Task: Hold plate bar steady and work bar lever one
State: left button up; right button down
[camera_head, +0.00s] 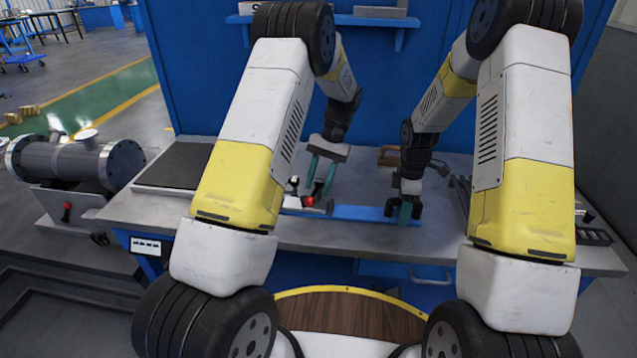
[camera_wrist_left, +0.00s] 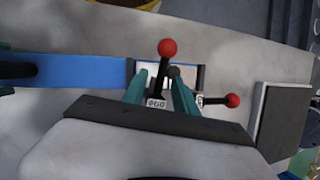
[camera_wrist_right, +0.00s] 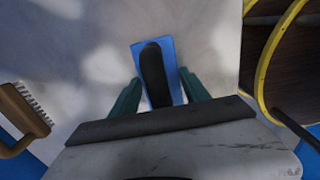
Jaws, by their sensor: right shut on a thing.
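The blue plate bar (camera_head: 358,212) lies flat on the grey bench, with a black handle (camera_wrist_right: 154,75) on its right end. My right gripper (camera_head: 404,211) is shut on the bar at this handle end, with its teal fingers either side. At the bar's other end is a small fixture with two red-ball levers. In the left wrist view, one lever (camera_wrist_left: 166,50) stands between and beyond the fingertips and the other lever (camera_wrist_left: 231,100) points right, outside the fingers. My left gripper (camera_wrist_left: 157,78) is open above the fixture; any contact is unclear.
A dark flat pad (camera_head: 178,165) lies on the bench at left. A wooden-handled brush (camera_wrist_right: 24,110) lies beside the right gripper. A dark rail (camera_head: 590,236) is at the right bench edge. A blue back panel (camera_head: 215,60) rises behind. Bare bench (camera_head: 270,232) lies in front.

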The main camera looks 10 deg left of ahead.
pick_arm(q)
jog(key=v, duration=1.2)
pick_arm(e)
jog(key=shift+c, duration=2.2)
grip_release()
